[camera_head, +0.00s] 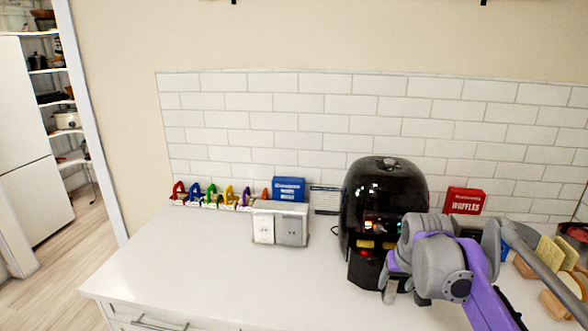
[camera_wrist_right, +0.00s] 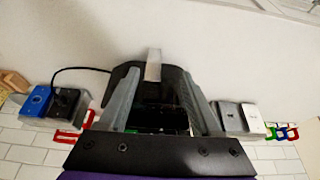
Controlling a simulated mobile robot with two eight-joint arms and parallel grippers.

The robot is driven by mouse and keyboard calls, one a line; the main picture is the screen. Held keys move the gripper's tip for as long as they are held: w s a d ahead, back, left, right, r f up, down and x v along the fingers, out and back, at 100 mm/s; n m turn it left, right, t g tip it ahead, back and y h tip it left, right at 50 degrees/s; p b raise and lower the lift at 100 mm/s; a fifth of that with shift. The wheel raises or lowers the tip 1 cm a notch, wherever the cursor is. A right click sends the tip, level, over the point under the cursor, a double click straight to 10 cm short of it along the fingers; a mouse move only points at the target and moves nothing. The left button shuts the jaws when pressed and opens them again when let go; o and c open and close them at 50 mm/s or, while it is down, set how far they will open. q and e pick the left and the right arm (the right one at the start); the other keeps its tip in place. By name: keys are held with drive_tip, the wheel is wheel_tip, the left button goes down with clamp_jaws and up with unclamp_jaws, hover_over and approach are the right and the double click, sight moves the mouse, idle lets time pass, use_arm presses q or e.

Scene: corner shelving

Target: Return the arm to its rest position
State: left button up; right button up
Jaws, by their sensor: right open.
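My right arm (camera_head: 470,275), purple and grey, comes in from the lower right of the head view. Its gripper (camera_head: 390,287) is in front of the lower right side of the black air fryer (camera_head: 383,190). In the wrist view the two grey fingers of the gripper (camera_wrist_right: 162,82) stand wide apart, with nothing held between them. The dark body of the air fryer (camera_wrist_right: 160,118) shows behind and between the fingers. I cannot tell whether the fingers touch it. My left gripper is in neither view.
The air fryer stands on the white counter (camera_head: 190,265). The counter's left front is clear.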

drive_tip(key=s+a+f, duration=0.3)
drive_tip(key=s+f, duration=0.2)
drive_tip(key=s, duration=0.3)
drive_tip(key=s+a+f+n, duration=0.1)
drive_tip(key=s+a+f, duration=0.3)
drive_tip(key=s, duration=0.4)
drive_tip(key=s+a+f+n+t+y, duration=0.1)
drive_tip(key=s+a+f, duration=0.2)
drive_tip(key=s+f, duration=0.4)
drive_tip(key=shift+s+a, duration=0.15)
drive_tip(key=shift+s, duration=0.9)
